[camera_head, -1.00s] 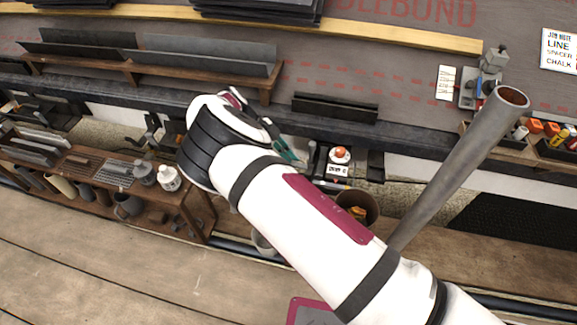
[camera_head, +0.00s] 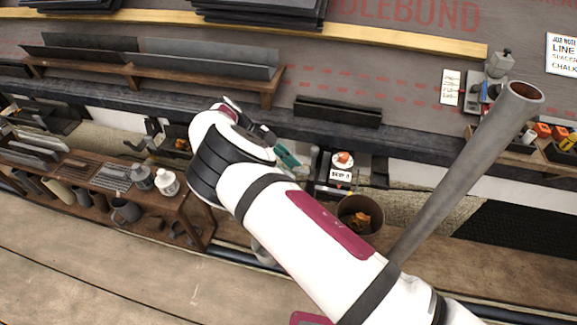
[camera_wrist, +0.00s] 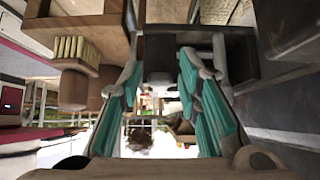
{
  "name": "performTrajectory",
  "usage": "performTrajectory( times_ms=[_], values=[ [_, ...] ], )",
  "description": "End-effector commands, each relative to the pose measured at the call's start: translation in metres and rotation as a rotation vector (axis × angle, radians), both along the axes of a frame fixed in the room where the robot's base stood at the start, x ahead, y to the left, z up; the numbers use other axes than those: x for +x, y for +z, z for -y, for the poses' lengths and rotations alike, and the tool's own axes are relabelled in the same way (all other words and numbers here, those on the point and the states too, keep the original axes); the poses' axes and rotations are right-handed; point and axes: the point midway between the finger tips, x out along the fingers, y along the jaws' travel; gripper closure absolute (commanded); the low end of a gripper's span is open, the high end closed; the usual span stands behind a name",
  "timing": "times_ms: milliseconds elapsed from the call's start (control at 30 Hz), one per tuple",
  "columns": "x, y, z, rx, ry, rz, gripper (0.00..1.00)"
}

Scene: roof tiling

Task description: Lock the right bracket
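A dark metal bracket (camera_head: 322,176) sits under the roof edge, right of my gripper. A white labelled box (camera_head: 341,174) with an orange top is beside it. My gripper (camera_head: 287,156) shows teal finger pads just left of this bracket; my wrist hides part of it. In the wrist view my gripper (camera_wrist: 160,72) is open, its teal-padded fingers apart. A dark block (camera_wrist: 163,52) shows between and beyond the fingertips; I cannot tell whether they touch it. Another dark bracket (camera_head: 152,135) is farther left. The lock state of the right bracket cannot be made out.
A bucket (camera_head: 359,214) with orange items stands below the right bracket. A wooden shelf (camera_head: 187,214) with bottles and tools is at left. Slates lie on the roof (camera_head: 400,85) above. A grey pipe (camera_head: 465,175) crosses the right side, in front of the scene.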

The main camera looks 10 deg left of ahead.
Motion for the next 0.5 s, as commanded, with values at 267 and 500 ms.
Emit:
performTrajectory(
  times_ms=[267, 500],
  values=[
    [0.000, 0.001, 0.000, 0.000, 0.001, 0.001, 0.60],
    [0.002, 0.015, -0.015, 0.003, 0.003, 0.003, 0.60]
  ],
)
